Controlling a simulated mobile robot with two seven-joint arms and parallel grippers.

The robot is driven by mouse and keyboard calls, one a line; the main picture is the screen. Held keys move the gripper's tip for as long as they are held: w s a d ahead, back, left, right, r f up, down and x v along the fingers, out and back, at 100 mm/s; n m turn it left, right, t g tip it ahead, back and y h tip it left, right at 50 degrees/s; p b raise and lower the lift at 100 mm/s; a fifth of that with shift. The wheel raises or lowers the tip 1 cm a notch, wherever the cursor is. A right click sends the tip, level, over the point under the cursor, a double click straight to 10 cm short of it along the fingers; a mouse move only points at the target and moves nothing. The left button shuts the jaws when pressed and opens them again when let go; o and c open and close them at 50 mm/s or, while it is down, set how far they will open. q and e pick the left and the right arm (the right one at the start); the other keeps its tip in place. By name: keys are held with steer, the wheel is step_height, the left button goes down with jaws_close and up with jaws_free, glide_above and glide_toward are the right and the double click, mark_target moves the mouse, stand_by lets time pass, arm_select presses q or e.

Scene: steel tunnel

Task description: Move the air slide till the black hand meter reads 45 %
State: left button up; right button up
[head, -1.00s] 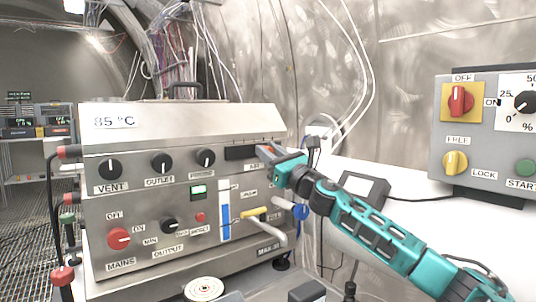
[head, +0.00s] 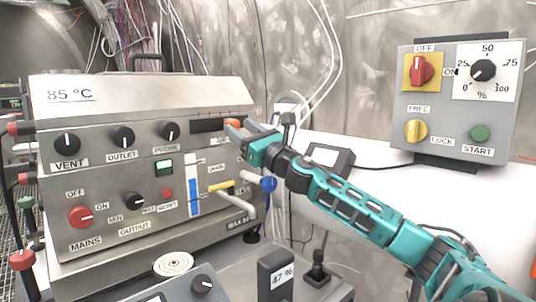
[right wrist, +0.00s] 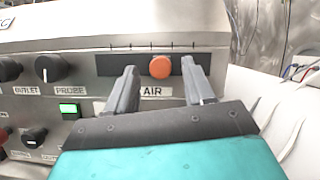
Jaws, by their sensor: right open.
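The air slide (right wrist: 160,67) is an orange round knob in a black slot above the AIR label, right of the slot's middle in the right wrist view. It also shows in the head view (head: 232,122). My right gripper (right wrist: 160,72) is open, with one finger on each side of the knob; I cannot tell whether either finger touches it. In the head view the right gripper (head: 240,132) is at the slot's right end and hides part of it. The black hand meter (head: 271,272) stands upright at the bottom of the head view and reads 47 %. My left gripper is not in view.
The steel cabinet (head: 110,170) carries several black knobs, a red mains knob (head: 80,218) and a yellow lever (head: 221,187) below the slot. A grey control box (head: 457,100) is at the right. A blue knob (head: 268,184) is just below my right gripper.

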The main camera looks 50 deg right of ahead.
steer(key=shift+b+v, duration=0.4)
steer(key=shift+v, duration=0.8)
steer(key=v, duration=0.7)
steer(key=shift+s+f+p, duration=0.2)
steer(key=shift+s+p, duration=0.15)
